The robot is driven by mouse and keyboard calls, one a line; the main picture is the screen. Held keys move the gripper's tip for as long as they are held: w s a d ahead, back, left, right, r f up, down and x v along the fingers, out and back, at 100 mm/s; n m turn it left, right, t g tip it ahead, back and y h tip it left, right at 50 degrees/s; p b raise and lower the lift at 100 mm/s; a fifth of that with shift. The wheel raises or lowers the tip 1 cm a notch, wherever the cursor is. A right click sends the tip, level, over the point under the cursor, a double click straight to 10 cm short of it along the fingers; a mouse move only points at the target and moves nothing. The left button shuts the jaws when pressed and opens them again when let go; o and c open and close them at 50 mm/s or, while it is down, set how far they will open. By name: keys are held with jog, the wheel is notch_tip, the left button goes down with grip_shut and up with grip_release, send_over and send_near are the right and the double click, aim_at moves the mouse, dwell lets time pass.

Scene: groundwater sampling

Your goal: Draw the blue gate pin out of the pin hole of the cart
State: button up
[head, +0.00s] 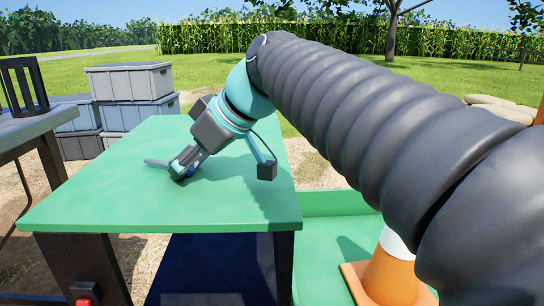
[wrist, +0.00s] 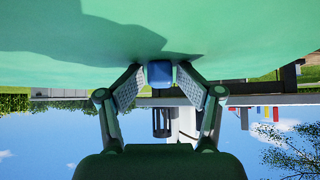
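The green cart (head: 100,200) has a flat top that fills the middle of the head view. It also shows along the upper part of the upside-down wrist view (wrist: 60,40). The blue gate pin (wrist: 159,73) shows as a small blue block at the cart top, between my fingertips. My gripper (head: 180,168) is low over the cart top, tilted down. In the wrist view its two fingers (wrist: 160,80) stand on either side of the pin, with a narrow gap at each side. The pin hole and the pin's lower part are hidden.
Grey and blue crates (head: 130,82) are stacked behind the cart. A dark table (head: 30,125) with a black rack (head: 22,85) stands at the left. An orange and white cone (head: 390,272) is at the lower right, under my arm. The rest of the cart top looks clear.

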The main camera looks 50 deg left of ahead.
jog(key=shift+w+f, duration=0.2)
jog(key=shift+f, duration=0.2)
jog(key=v, duration=1.2)
jog(key=shift+r, duration=0.35)
jog(key=shift+s, duration=0.1)
jog(key=w+d+f+m+t+h+p, duration=0.15)
jog(key=w+d+m+t+p, duration=0.35)
jog(key=w+d, duration=0.6)
jog(key=w+d+f+m+t+p, duration=0.1)
jog(key=w+d+f+m+t, duration=0.15)
jog(key=w+d+m, duration=0.85)
jog(key=s+d+f+m+t+h+p, duration=0.1)
jog(key=d+f, duration=0.4)
jog(key=d, duration=0.6)
jog(key=s+d+f+m+h+p, duration=0.2)
jog(key=s+d+f, duration=0.4)
jog(key=d, duration=0.5)
jog(key=s+d+f+m+t+h+p, duration=0.1)
jog(key=s+d+f+m+h, duration=0.2)
jog(key=d, duration=0.8)
notch_tip(320, 180, down, 3)
jog(key=shift+s+r+m+t+p, duration=0.15)
jog(key=shift+s+m+t+p, duration=0.2)
jog(key=shift+m, duration=0.75)
